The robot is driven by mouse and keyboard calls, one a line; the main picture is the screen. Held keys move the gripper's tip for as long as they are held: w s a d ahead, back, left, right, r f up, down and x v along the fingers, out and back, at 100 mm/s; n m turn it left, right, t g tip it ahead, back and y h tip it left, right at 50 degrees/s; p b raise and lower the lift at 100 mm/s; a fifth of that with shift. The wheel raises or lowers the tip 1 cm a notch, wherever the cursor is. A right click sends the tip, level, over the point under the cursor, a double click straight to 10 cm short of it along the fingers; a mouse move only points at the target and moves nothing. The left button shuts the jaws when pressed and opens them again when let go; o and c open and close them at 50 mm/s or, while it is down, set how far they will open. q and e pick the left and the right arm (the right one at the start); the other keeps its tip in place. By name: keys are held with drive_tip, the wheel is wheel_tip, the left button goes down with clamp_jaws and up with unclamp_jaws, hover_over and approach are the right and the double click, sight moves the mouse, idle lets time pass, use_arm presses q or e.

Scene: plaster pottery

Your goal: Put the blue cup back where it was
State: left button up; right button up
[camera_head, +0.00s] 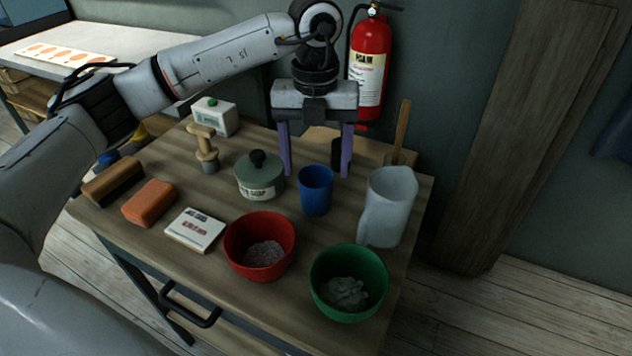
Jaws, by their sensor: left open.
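The blue cup (315,192) stands upright on the wooden table, between a green lidded pot and a white jug. My left gripper (316,172) is open and points down behind the cup, its two purple fingers spread to either side. The fingertips look to be near the height of the cup's rim. I cannot tell exactly how far behind the cup they are. Nothing is held between the fingers. My right gripper does not show.
The lidded pot (260,177) is left of the cup, and the jug (386,208) is right. A red bowl (260,246) and a green bowl (348,284) are in front. A sponge (150,203) and a small box (195,230) lie left. A fire extinguisher (370,62) hangs behind.

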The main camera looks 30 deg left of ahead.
use_arm(q)
drive_tip(key=shift+r, duration=2.25)
